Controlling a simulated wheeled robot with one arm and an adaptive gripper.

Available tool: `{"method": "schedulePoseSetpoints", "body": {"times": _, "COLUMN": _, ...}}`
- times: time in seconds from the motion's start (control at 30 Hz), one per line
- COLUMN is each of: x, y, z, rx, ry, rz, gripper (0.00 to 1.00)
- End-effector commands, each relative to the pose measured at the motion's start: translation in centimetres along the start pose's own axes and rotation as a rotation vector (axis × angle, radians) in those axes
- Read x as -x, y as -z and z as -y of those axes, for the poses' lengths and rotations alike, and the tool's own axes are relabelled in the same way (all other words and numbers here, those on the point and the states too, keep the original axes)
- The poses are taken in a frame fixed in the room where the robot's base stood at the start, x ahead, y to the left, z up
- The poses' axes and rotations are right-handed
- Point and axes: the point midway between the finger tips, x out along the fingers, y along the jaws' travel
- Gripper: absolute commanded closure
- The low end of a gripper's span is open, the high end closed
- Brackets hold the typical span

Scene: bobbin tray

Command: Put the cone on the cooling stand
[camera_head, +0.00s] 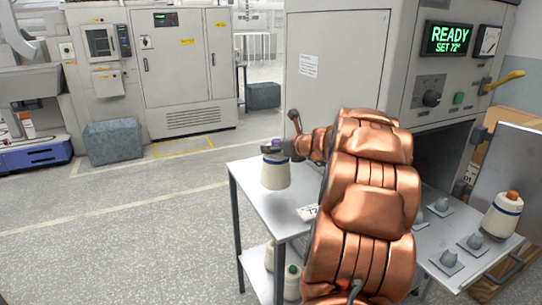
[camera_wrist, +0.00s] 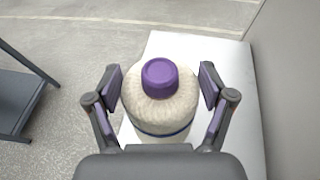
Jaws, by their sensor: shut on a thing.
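My copper arm hides the stand's right part.
A card marked 72 (camera_head: 308,213) lies on the stand. Cones, one green-tipped (camera_head: 292,283), stand on its lower shelf. At right, a machine with a READY display (camera_head: 449,39) has a pulled-out tray with grey pegs (camera_head: 448,258) and an orange-tipped cone (camera_head: 502,215).

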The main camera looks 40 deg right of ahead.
Motion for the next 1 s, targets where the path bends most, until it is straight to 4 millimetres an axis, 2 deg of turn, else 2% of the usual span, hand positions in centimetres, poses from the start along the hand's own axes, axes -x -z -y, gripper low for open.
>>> {"method": "schedulePoseSetpoints", "body": {"times": 0.27, "x": -1.9, "y": -0.6, "z": -0.9, "rx": 0.003, "ry": 0.000, "rz": 0.001, "gripper": 0.88}}
{"method": "schedulePoseSetpoints", "body": {"times": 0.4, "x": -2.6, "y": 1.5, "z": -0.9, "rx": -0.002, "ry": 0.000, "rz": -0.001, "gripper": 0.88}}
{"method": "schedulePoseSetpoints", "body": {"times": 0.5, "x": -3.0, "y": 2.5, "z": -0.9, "rx": -0.002, "ry": 0.000, "rz": -0.001, "gripper": 0.88}}
{"method": "schedulePoseSetpoints", "body": {"times": 0.93, "x": -3.2, "y": 2.9, "z": -0.9, "rx": 0.000, "ry": 0.000, "rz": 0.002, "gripper": 0.88}}
{"method": "schedulePoseSetpoints", "body": {"times": 0.97, "x": -3.2, "y": 3.0, "z": -0.9, "rx": 0.000, "ry": 0.000, "rz": 0.001, "gripper": 0.18}}
{"method": "schedulePoseSetpoints", "body": {"times": 1.0, "x": -3.2, "y": 2.9, "z": -0.9, "rx": 0.001, "ry": 0.000, "rz": 0.001, "gripper": 0.14}}
